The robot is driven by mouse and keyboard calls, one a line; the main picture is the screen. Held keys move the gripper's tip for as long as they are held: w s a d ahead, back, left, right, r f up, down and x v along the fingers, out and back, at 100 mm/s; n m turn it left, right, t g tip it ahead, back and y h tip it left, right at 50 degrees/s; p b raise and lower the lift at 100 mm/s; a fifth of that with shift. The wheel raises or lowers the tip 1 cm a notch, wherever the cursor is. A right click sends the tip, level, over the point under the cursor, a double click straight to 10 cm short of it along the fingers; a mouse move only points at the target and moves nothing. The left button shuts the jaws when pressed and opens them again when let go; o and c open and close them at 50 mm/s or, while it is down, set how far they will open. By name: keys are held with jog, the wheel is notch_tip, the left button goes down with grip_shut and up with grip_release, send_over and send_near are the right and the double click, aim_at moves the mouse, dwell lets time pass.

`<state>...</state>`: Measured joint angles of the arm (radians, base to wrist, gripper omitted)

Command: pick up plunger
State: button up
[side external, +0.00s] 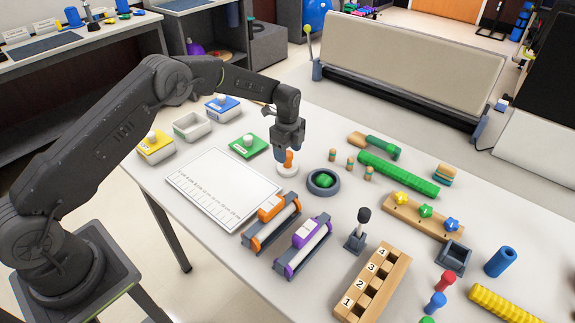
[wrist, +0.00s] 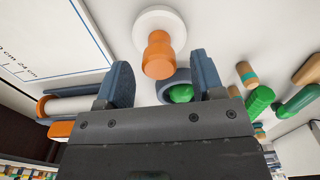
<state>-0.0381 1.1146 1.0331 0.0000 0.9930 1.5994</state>
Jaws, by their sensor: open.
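The plunger, an orange knobbed handle on a round white base (side external: 288,169), stands upright on the table in the middle of the side external view. In the wrist view its orange handle (wrist: 157,54) lies ahead of and between my fingertips, with the white disc beyond. My gripper (side external: 288,147) points down just above the handle, close to its top. Its two fingers (wrist: 160,72) are apart with nothing held. Whether a finger touches the handle cannot be told.
A dark ring with a green piece (side external: 323,182) sits close on the right. A white measuring board (side external: 222,188) lies left. Orange (side external: 270,219) and purple (side external: 303,243) roller pieces stand in front. Small pegs (side external: 350,163) and a green textured roller (side external: 398,174) lie right.

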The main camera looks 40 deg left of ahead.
aim_at(288, 153)
notch_tip(288, 153, down, 4)
jog(key=shift+r, duration=0.2)
jog(key=shift+c, duration=0.4)
jog(key=c, duration=1)
jog(key=shift+o, duration=0.2)
jog(key=shift+r, duration=0.15)
notch_tip(288, 153, up, 4)
jog(key=shift+r, duration=0.1)
jog(key=s+a+r, duration=0.5)
jog(key=a+r, duration=0.1)
jog(key=a, duration=0.4)
jog(key=shift+s+a+r, duration=0.15)
jog(key=shift+s+r, duration=0.15)
jog(key=shift+s, duration=0.05)
